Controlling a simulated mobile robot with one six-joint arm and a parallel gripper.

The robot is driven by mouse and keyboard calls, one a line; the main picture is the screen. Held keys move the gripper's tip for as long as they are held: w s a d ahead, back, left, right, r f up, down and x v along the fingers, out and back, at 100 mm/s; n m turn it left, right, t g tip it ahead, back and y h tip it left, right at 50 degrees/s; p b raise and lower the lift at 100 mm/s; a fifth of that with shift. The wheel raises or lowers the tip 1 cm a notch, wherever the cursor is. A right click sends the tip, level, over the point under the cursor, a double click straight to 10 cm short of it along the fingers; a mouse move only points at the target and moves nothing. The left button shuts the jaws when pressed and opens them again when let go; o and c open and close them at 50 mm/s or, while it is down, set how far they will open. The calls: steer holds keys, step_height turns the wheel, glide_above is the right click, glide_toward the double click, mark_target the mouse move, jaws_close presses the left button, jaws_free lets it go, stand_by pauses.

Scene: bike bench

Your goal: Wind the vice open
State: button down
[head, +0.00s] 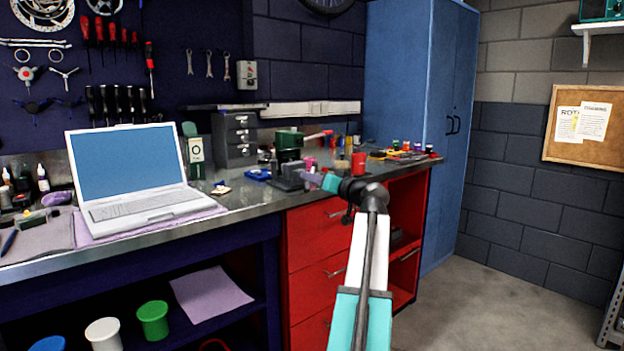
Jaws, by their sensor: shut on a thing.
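The small grey vice (288,178) sits at the front edge of the bench, over the red drawers. My arm reaches up from the bottom of the head view to it. My gripper (328,183), with teal fingertips, is at the right side of the vice and shut on what looks like its handle. The handle is mostly hidden by the gripper and too small to make out. The gap between the vice jaws cannot be made out from here.
An open laptop (135,175) stands on the bench to the left. A red cup (359,163) and several small bottles and jars stand behind and right of my gripper. A tall blue cabinet (410,100) stands beyond the bench. The floor (500,300) at right is clear.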

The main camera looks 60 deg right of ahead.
steer(key=c, duration=1.7)
jaws_free()
steer(key=shift+c, duration=0.2)
steer(key=shift+s, duration=0.15)
steer(key=p+v, duration=0.2)
steer(key=v, duration=1.1)
steer(key=shift+s+a, duration=0.2)
steer(key=shift+s, duration=0.05)
